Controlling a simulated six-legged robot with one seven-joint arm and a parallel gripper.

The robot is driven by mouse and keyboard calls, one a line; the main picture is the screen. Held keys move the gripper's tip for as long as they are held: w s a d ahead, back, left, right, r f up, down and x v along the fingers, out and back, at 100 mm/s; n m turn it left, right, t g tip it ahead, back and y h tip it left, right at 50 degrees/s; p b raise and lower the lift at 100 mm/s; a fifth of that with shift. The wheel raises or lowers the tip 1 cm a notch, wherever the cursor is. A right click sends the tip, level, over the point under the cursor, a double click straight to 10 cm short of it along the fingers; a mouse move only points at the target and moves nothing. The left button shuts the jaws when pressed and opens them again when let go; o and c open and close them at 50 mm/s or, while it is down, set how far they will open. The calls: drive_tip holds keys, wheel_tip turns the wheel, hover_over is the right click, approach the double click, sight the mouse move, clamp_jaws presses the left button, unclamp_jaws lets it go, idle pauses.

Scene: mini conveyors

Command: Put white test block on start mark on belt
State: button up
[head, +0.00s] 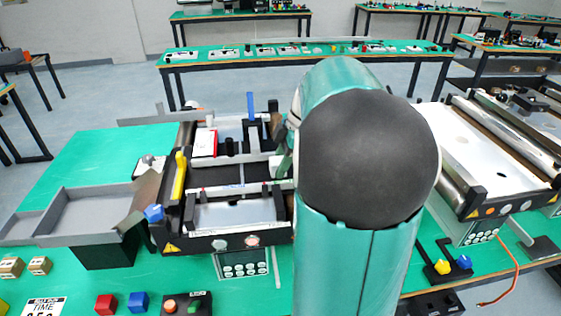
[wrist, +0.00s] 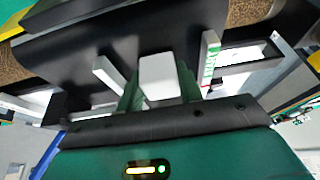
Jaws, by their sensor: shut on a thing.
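In the wrist view the white test block (wrist: 160,73) is between the two green fingers of my gripper (wrist: 160,92), which is shut on it. The block is over the black belt (wrist: 100,42); I cannot tell whether it touches the belt. A pale guide strip (wrist: 122,82) is to its left and another strip (wrist: 210,58) with green markings is to its right. I cannot make out the start mark. In the head view my arm covers the right part of the near conveyor (head: 205,240), and the block cannot be made out there.
A yellow part (head: 180,177) and a blue upright part (head: 251,106) stand up from the conveyor. A grey tray (head: 88,212) is at its left. The green table (head: 80,160) is clear at the back left.

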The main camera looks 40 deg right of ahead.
drive_tip(key=o, duration=1.1)
drive_tip(key=shift+f, duration=0.15)
drive_tip(key=v, duration=1.2)
drive_tip(key=s+a+f+m+t+h, duration=0.1)
drive_tip(key=s+a+f+m, duration=0.1)
drive_tip(key=a, duration=0.8)
drive_tip(key=s+a+f+m+t+h, duration=0.1)
drive_tip(key=s+a+f+m, duration=0.2)
drive_tip(key=a, duration=0.7)
drive_tip(key=s+a+f+m+t+h, duration=0.1)
drive_tip(key=s+a+f+m, duration=0.2)
drive_tip(key=a+m, duration=0.3)
drive_tip(key=shift+a+f+h, duration=0.1)
drive_tip(key=shift+a+f, duration=0.15)
drive_tip(key=shift+a, duration=0.5)
drive_tip(key=shift+a+f+h, duration=0.1)
drive_tip(key=shift+a+f, duration=0.1)
drive_tip(key=shift+a, duration=0.6)
drive_tip(key=shift+a+f+h, duration=0.1)
drive_tip(key=shift+a+f, duration=0.15)
drive_tip(key=shift+a, duration=0.5)
drive_tip(key=shift+s, duration=0.1)
